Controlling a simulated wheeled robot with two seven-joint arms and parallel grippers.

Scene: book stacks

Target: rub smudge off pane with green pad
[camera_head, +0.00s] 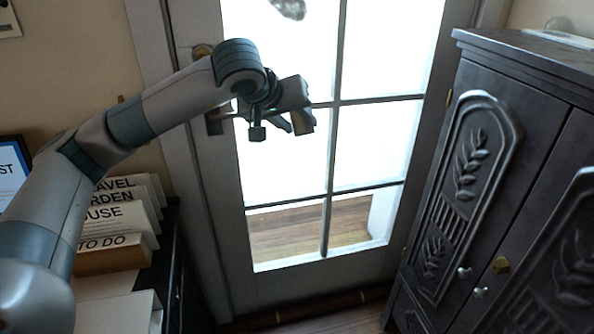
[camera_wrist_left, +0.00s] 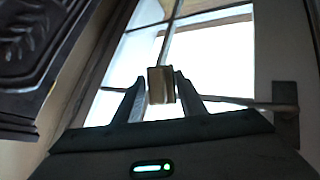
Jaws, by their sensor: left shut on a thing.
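The glazed door has bright panes (camera_head: 285,55) split by grey bars. A grey-brown smudge (camera_head: 289,8) shows on the upper left pane, cut by the top edge of the head view. My left gripper (camera_head: 303,122) is in front of the door, lower than the smudge in the picture. In the left wrist view its fingers (camera_wrist_left: 161,98) are shut on a small block-like pad (camera_wrist_left: 161,85), which looks tan-brown in this light, with no clear green. The pad is hard to make out in the head view. My right gripper is not in view.
A dark carved cabinet (camera_head: 480,170) stands at the right, close to the door. A door handle (camera_head: 214,122) is behind my left arm. The space before the lower panes is clear.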

